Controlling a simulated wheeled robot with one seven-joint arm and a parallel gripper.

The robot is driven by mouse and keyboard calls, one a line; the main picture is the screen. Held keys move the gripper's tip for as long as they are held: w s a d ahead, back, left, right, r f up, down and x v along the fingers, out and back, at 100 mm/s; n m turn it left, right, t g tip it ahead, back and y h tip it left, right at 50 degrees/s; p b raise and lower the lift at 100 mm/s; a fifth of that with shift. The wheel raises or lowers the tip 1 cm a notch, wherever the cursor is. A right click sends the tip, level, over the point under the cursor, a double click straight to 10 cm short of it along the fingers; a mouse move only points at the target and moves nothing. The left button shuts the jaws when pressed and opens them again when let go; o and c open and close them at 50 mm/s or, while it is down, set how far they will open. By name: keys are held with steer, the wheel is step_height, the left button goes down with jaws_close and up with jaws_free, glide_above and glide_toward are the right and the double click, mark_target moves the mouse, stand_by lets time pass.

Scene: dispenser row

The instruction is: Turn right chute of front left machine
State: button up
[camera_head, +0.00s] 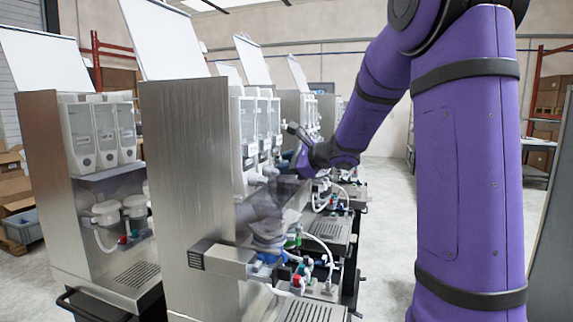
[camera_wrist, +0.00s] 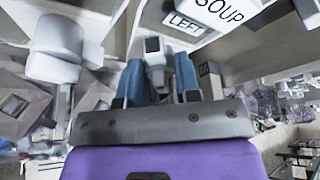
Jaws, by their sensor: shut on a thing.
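My gripper (camera_wrist: 160,72) has its two blue fingers on either side of a grey-white chute piece (camera_wrist: 156,55) with a dark square face, shut on it. Above it is a machine panel with a "LEFT" label (camera_wrist: 186,25) and a "SOUP" label (camera_wrist: 222,10). Another white chute (camera_wrist: 57,48) sticks out to the left, apart from the fingers. In the head view, my gripper (camera_head: 284,163) is at the canister side of the nearest steel machine (camera_head: 195,150), just below its canisters (camera_head: 247,125). The fingertip contact is too small to make out there.
Another dispenser machine (camera_head: 50,170) with white canisters stands to the left. More machines line up behind the nearest one. Hoses, coloured taps and a drip tray (camera_head: 305,311) are below my gripper. The floor (camera_head: 390,190) at the right is clear.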

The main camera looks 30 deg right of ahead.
steer(key=shift+n+t, duration=0.3)
steer(key=shift+n, duration=0.2)
steer(key=o, duration=0.6)
steer(key=v, duration=1)
steer(key=shift+s, duration=0.4)
